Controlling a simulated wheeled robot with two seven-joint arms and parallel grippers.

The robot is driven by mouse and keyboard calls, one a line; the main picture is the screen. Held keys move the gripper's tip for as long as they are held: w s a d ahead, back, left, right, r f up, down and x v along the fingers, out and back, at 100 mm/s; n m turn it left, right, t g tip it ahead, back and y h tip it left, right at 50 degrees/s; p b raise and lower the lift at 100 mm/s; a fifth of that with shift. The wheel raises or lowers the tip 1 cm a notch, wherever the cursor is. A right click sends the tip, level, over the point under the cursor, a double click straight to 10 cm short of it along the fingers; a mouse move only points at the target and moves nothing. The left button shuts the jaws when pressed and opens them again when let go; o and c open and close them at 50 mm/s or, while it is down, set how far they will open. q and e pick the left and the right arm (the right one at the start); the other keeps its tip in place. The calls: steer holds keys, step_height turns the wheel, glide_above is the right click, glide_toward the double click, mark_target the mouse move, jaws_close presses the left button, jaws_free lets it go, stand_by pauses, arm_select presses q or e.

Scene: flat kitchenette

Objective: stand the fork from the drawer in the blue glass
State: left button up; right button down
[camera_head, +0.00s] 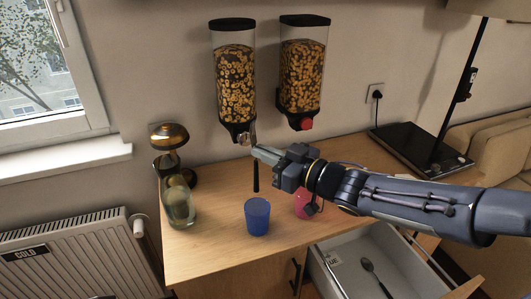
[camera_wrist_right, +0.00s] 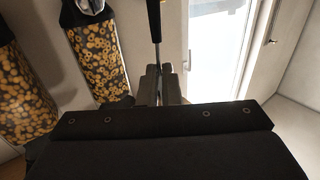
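My right gripper (camera_head: 266,156) is shut on the fork (camera_head: 255,178), whose dark handle hangs straight down from the fingers. The fork's upper end is hidden by the fingers in the head view. In the right wrist view the dark handle (camera_wrist_right: 155,20) sticks out beyond the fingers, with a thin metal part between them. The blue glass (camera_head: 257,218) stands upright on the wooden counter. The handle's lower end appears just above the glass's rim in the picture, apart from it; the depth between them is hard to tell. The drawer (camera_head: 333,284) is open. My left gripper is out of view.
A spoon (camera_head: 368,266) lies in the drawer. A glass bottle (camera_head: 180,205) and gold-topped lamp (camera_head: 168,137) stand left. Two cereal dispensers (camera_head: 236,90) hang on the wall behind.

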mark_target(259, 186)
steer(key=shift+f+b, duration=1.65)
steer(key=shift+f, duration=0.3)
steer(key=shift+f+b, duration=2.55)
steer(key=shift+f, duration=0.75)
steer(key=c, duration=1.5)
jaws_free()
steer(key=shift+c, duration=0.2)
steer(key=p+v, duration=0.1)
steer(key=v, duration=0.7)
